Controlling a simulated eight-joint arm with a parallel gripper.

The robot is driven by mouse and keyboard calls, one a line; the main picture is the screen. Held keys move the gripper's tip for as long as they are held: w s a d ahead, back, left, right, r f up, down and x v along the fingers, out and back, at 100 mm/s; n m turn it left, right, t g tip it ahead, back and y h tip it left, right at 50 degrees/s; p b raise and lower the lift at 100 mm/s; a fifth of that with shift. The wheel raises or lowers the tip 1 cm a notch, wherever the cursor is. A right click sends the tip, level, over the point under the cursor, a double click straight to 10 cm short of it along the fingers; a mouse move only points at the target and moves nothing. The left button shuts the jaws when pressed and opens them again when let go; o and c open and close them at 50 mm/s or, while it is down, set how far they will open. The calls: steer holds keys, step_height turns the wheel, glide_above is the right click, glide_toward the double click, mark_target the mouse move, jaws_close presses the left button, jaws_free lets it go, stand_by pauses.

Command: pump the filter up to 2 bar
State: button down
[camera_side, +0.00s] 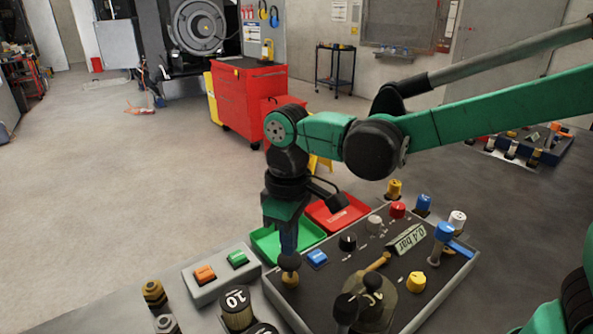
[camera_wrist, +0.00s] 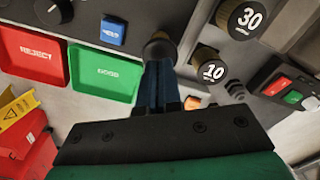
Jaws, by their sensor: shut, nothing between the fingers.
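A small grey display (camera_side: 407,240) on the dark panel reads 0.4 bar. My gripper (camera_side: 289,250) points straight down at the panel's near left corner. Its blue fingers are shut, with nothing between them; they also show in the wrist view (camera_wrist: 158,68). A dark round knob with a brass-coloured base (camera_side: 290,279) stands directly below the fingertips and also shows in the wrist view (camera_wrist: 158,48). The fingertips are at its top; I cannot tell whether they touch it. A bulky olive-brown body with a brass lever (camera_side: 378,263) stands right of the gripper; which part is the filter is unclear.
A blue button (camera_side: 317,258), a black dial (camera_side: 348,242) and a yellow knob (camera_side: 415,282) are on the panel. Green (camera_side: 268,242) and red (camera_side: 345,211) trays lie behind it. Left are a box with orange and green buttons (camera_side: 221,272) and a knob marked 10 (camera_side: 237,301).

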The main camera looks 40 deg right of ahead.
steer(key=shift+f, duration=0.1)
stand_by(1.5)
stand_by(0.5)
steer(key=shift+f, duration=1.5)
steer(key=shift+r, duration=1.65)
steer(key=shift+f, duration=0.2)
steer(key=shift+r, duration=0.2)
steer(key=shift+f, duration=0.1)
steer(key=shift+r, duration=1.9)
